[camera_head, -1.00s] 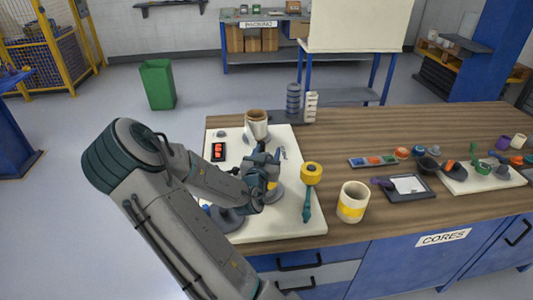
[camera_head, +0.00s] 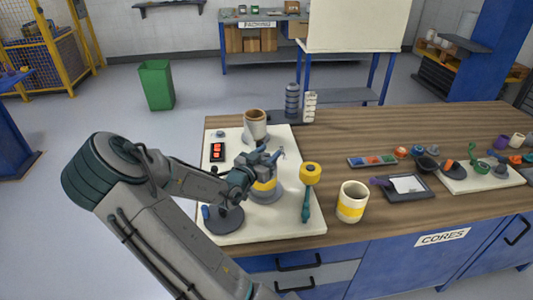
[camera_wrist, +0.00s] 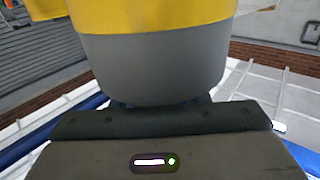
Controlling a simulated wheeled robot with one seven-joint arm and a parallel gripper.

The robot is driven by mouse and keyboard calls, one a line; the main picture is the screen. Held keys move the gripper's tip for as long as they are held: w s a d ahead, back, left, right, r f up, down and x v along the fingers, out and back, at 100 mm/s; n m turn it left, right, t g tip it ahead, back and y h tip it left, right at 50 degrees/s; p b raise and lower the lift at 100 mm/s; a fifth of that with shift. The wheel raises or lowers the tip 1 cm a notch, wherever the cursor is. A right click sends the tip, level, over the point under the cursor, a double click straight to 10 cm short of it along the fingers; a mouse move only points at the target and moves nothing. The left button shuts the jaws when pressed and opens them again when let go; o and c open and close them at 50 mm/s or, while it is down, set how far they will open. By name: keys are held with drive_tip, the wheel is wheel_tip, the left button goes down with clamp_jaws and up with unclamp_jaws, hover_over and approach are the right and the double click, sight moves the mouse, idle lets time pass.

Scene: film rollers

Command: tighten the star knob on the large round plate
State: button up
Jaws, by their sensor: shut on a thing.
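A white board on the table carries a grey round plate (camera_head: 267,197) with a yellow-banded body (camera_head: 264,185) standing on it. My gripper (camera_head: 262,160) is over the top of this body, shut on what appears to be the star knob; the jaws mostly hide the knob. My wrist comes in from the left, low over the board. In the wrist view, a yellow and grey round body (camera_wrist: 150,55) fills the upper middle, close to the camera, and neither fingertips nor knob can be made out there.
A dark round base (camera_head: 224,221) with a blue peg lies at the board's front left. A beige cup (camera_head: 255,125) stands behind. A yellow-headed teal tool (camera_head: 308,180) lies right, beside a yellow-banded cup (camera_head: 352,202). A black box with red displays (camera_head: 217,152) sits back left.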

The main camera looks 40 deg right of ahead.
drive_tip(key=m+g+h+p, duration=0.1)
drive_tip(key=m+g, duration=0.2)
drive_tip(key=g, duration=0.2)
drive_tip(key=shift+s+p, duration=0.15)
drive_tip(key=shift+p, duration=0.15)
drive_tip(key=m+g, duration=0.2)
drive_tip(key=g, duration=0.1)
drive_tip(key=m+g, duration=0.1)
drive_tip(key=g, duration=0.1)
drive_tip(key=shift+s+m+y, duration=0.3)
drive_tip(key=m+g, duration=0.1)
drive_tip(key=m+g+y, duration=0.1)
drive_tip(key=g, duration=0.1)
drive_tip(key=m+g+y+b, duration=0.1)
drive_tip(key=g, duration=0.1)
drive_tip(key=shift+s+f+m, duration=0.15)
drive_tip(key=shift+s+m, duration=0.15)
drive_tip(key=shift+s+a+m+g+y+b, duration=0.15)
drive_tip(key=shift+m+g+y+b, duration=0.3)
drive_tip(key=shift+m+g+y, duration=0.55)
drive_tip(key=shift+s+a+m+g+y+b, duration=0.1)
drive_tip(key=shift+m+g+y+b, duration=0.6)
drive_tip(key=shift+g, duration=0.5)
drive_tip(key=shift+r, duration=0.25)
drive_tip(key=o, duration=1)
